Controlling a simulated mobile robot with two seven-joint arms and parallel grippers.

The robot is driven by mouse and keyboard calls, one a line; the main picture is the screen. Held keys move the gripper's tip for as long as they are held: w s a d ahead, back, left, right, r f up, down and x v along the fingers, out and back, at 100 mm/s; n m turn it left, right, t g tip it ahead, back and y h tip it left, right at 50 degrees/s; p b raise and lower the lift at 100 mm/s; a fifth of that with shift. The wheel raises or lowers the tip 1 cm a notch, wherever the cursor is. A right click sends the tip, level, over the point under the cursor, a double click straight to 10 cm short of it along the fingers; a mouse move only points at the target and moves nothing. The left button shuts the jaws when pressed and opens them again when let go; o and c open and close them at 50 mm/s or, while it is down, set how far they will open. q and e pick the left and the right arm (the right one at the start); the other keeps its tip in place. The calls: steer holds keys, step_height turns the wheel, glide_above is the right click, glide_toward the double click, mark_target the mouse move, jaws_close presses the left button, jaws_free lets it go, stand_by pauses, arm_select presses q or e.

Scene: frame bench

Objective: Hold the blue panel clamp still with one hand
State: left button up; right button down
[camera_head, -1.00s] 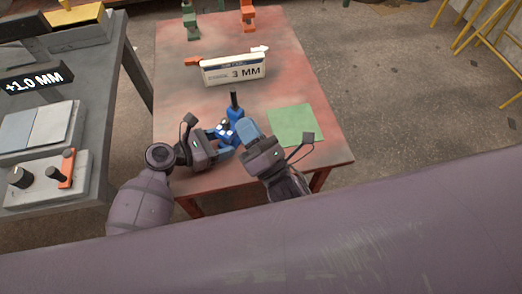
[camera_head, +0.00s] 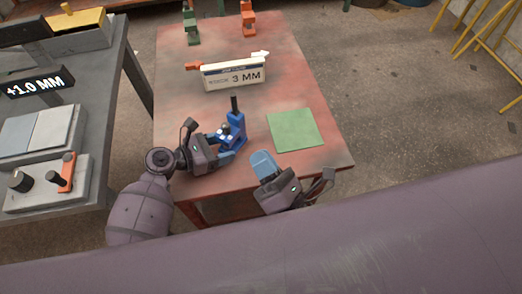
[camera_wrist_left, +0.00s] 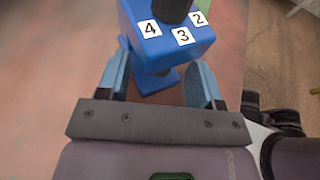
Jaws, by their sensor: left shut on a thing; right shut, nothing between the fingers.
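The blue panel clamp (camera_head: 236,124) stands upright on the red table, with a black handle on top. In the left wrist view the clamp (camera_wrist_left: 178,48) shows faces numbered 4, 3 and 2. My left gripper (camera_head: 220,142) is at the clamp's left side, shut on it. In the left wrist view its fingers (camera_wrist_left: 160,86) stand on either side of the clamp's lower part; the contact itself is partly hidden. My right gripper (camera_head: 264,164) is shut and empty, apart from the clamp, near the table's front edge.
A green square (camera_head: 295,130) lies on the red table (camera_head: 185,95) to the right. A "3 MM" sign (camera_head: 234,73) stands behind the clamp. Orange (camera_head: 248,18) and green (camera_head: 191,25) clamps stand at the back. A grey bench (camera_head: 95,150) is at the left.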

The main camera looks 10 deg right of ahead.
arm_select(q)
steer(key=o, duration=0.8)
